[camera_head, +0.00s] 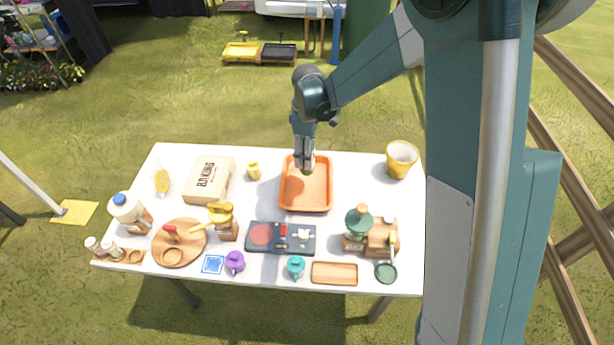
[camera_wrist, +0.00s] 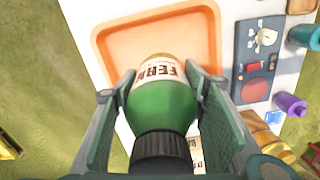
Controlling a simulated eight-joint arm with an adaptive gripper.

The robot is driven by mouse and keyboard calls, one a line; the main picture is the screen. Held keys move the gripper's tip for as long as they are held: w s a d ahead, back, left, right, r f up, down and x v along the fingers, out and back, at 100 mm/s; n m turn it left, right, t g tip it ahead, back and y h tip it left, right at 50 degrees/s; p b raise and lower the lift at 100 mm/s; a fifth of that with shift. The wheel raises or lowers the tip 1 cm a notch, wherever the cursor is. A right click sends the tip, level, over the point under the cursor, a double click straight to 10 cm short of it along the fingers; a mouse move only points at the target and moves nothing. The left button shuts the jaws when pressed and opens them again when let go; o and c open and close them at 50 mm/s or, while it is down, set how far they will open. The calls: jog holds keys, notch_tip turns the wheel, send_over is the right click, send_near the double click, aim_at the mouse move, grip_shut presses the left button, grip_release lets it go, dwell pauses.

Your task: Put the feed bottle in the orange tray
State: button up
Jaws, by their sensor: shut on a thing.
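The feed bottle (camera_wrist: 160,103) is green with a dark cap and a cream label. In the wrist view my gripper (camera_wrist: 160,75) is shut on it, one finger on each side. The bottle's cap end points towards the wrist camera. The orange tray (camera_wrist: 112,40) lies behind and beyond the bottle there. In the head view the tray (camera_head: 305,207) sits at the back middle of the white table, and my gripper (camera_head: 306,165) is above its back part. The bottle is mostly hidden there. I cannot tell whether it touches the tray floor.
A cardboard box (camera_head: 209,180) and a small yellow object (camera_head: 254,171) stand left of the tray. A yellow pot (camera_head: 401,159) stands to its right. A dark panel (camera_head: 267,247) and a wooden grinder (camera_head: 380,238) lie in front. The table between tray and pot is clear.

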jog(key=shift+f, duration=2.8)
jog(key=shift+f+b, duration=0.3)
jog(key=shift+f, duration=1.55)
jog(key=shift+f, duration=0.15)
jog(key=o, duration=1.2)
jog(key=shift+r+p, duration=0.4)
jog(key=shift+r, duration=5.75)
